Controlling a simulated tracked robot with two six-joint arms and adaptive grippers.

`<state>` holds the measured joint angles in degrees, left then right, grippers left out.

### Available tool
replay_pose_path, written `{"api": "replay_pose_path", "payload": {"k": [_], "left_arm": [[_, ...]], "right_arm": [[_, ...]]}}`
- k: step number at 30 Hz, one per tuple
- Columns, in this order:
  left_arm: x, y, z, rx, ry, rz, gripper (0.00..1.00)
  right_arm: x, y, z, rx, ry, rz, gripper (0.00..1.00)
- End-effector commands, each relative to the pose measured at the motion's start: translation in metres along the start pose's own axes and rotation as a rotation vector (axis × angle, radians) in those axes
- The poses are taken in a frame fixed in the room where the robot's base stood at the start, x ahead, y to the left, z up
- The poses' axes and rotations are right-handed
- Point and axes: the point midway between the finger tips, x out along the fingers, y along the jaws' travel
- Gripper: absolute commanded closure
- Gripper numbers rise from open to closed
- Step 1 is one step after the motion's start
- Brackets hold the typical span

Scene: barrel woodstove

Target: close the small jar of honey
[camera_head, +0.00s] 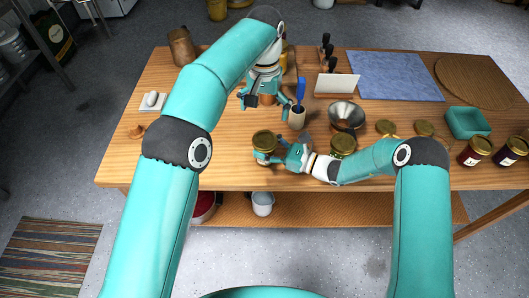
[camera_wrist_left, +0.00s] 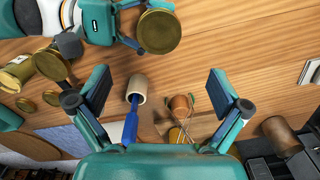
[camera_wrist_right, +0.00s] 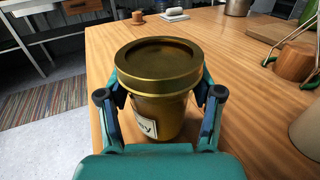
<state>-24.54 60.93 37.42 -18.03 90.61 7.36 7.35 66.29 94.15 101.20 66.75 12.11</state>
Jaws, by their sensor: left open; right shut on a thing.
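The small honey jar (camera_head: 264,146) is at the table's front edge side, upright, with a gold lid (camera_wrist_right: 159,62) on its top. In the right wrist view the jar's body (camera_wrist_right: 165,118) shows part of a label ending in "ey". The lid looks level on the rim; I cannot tell whether it is tight. My right gripper (camera_head: 277,155) is shut around the jar's body. My left gripper (camera_head: 266,104) is open and empty, beyond the jar and above the table. The left wrist view shows the lid (camera_wrist_left: 158,31) above its spread fingers.
A cup with a blue-handled tool (camera_head: 300,92) stands just right of my left gripper. A metal funnel (camera_head: 347,115), another gold-lidded jar (camera_head: 342,144), loose gold lids (camera_head: 386,127), a teal box (camera_head: 468,123) and dark red jars (camera_head: 475,151) are to the right. The left table area is mostly clear.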

Motion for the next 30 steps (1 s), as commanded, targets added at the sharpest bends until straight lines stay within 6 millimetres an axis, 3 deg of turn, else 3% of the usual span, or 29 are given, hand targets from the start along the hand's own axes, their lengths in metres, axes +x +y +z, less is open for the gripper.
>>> {"api": "replay_pose_path", "payload": {"k": [5, 14, 15, 20, 30], "left_arm": [[-0.0105, 0.0004, 0.0003, 0.001, 0.0, 0.001, 0.0], [-0.0119, 0.0004, 0.0007, 0.001, -0.001, 0.001, 0.0], [-0.0119, 0.0004, 0.0006, 0.001, -0.001, 0.001, 0.0], [-0.0119, 0.0003, 0.0006, 0.001, -0.001, 0.001, 0.0], [-0.0119, 0.0002, 0.0006, 0.001, -0.001, 0.001, 0.0]], "right_arm": [[-0.0001, 0.0006, -0.0013, 0.003, 0.002, 0.0, 1.0], [0.0, 0.0007, -0.0013, 0.003, 0.002, 0.001, 1.0], [0.0, 0.0007, -0.0013, 0.003, 0.002, 0.001, 0.3], [0.0, 0.0005, -0.0008, 0.002, 0.001, 0.001, 0.06], [-0.0009, 0.0, -0.0001, 0.0, 0.0, 0.0, 0.06]]}}
